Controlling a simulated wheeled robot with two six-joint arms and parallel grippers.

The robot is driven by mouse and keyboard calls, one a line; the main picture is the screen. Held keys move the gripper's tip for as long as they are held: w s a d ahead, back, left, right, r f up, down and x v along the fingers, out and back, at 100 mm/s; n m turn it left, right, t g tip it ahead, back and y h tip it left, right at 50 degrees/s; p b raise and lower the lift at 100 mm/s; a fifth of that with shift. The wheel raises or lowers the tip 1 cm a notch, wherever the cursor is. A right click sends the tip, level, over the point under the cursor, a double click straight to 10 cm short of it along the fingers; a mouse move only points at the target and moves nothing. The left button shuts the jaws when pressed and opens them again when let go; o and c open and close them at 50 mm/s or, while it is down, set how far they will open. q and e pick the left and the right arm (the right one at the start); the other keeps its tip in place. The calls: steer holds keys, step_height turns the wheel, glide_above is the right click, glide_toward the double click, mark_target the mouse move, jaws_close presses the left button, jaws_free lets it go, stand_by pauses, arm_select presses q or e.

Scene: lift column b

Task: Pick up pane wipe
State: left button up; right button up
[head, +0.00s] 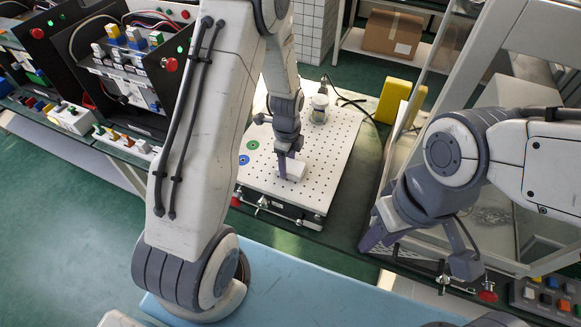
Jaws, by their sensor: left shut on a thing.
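The pane wipe looks like a small white block (296,171) on the white perforated board (325,150). My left gripper (286,172) reaches down over the board and is shut on this white block. One purple-grey finger shows against its left side; the other finger is hidden. I cannot tell whether the block touches the board or is just above it. My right gripper (417,256) is at the right, in front of the framed glass enclosure, with its fingers spread apart and nothing seen between them.
A small round canister (319,108) stands at the board's back. Green (253,145) and blue (244,160) discs lie at its left. A yellow block (393,100) is behind right. A cardboard box (392,34) sits farther back. Black control racks (120,70) fill the left.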

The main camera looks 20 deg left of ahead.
mark_target(292, 164)
arm_select(q)
steer(key=shift+r, duration=0.45)
steer(key=r, duration=0.1)
steer(key=r+b, duration=0.1)
steer(key=d+r, duration=0.1)
steer(key=shift+w+r+b, duration=0.3)
steer(key=shift+w+b, duration=0.05)
steer(key=w+d+r+b, duration=0.2)
steer(key=w+d+r, duration=0.3)
steer(key=d, duration=0.4)
steer(key=shift+d+r, duration=0.15)
steer(key=shift+r, duration=0.6)
